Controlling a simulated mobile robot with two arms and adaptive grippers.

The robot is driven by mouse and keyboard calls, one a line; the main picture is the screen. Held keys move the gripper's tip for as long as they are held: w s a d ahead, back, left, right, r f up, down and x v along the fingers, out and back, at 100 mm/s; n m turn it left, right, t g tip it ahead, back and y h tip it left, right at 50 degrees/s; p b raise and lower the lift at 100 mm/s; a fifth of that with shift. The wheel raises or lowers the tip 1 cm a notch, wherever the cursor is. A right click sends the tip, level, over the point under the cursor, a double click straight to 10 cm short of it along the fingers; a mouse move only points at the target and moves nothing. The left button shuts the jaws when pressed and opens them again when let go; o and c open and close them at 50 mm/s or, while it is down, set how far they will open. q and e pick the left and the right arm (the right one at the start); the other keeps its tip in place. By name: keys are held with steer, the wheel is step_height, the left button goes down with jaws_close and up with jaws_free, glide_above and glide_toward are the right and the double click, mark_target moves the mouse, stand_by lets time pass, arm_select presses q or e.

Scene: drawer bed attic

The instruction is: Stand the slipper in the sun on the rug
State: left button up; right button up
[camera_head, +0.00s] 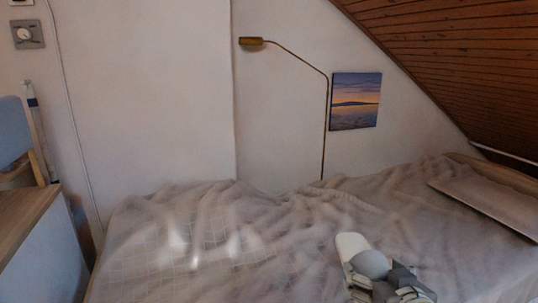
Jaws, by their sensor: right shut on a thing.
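A slipper (352,246) with a pale sole and a rounded grey upper shows at the lower right of the head view, in front of the bed cover. My right gripper (388,283) is shut on the slipper, and its grey fingers hide the slipper's near part. The slipper's toe points up and to the left in the picture. I cannot tell how far it is above the cover. My left gripper is not in view. No rug shows in this view.
The rumpled beige bed (270,240) fills the lower picture, with bright light patches at its left. A pale board (490,203) lies at the right. A wooden-topped cabinet (25,225) stands at left. A thin brass lamp (326,120) stands behind the bed under the sloping ceiling.

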steer(key=r, duration=0.2)
steer(key=a+r+p, duration=0.1)
steer(key=r, duration=0.3)
steer(key=shift+a, duration=0.3)
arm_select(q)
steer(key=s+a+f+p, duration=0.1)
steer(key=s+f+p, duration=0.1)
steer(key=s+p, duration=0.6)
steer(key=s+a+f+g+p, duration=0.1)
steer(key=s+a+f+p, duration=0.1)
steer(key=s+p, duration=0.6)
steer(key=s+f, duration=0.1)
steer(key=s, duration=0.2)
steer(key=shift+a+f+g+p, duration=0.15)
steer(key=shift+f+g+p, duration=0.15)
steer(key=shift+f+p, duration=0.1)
arm_select(e)
step_height(320, 180, up, 16)
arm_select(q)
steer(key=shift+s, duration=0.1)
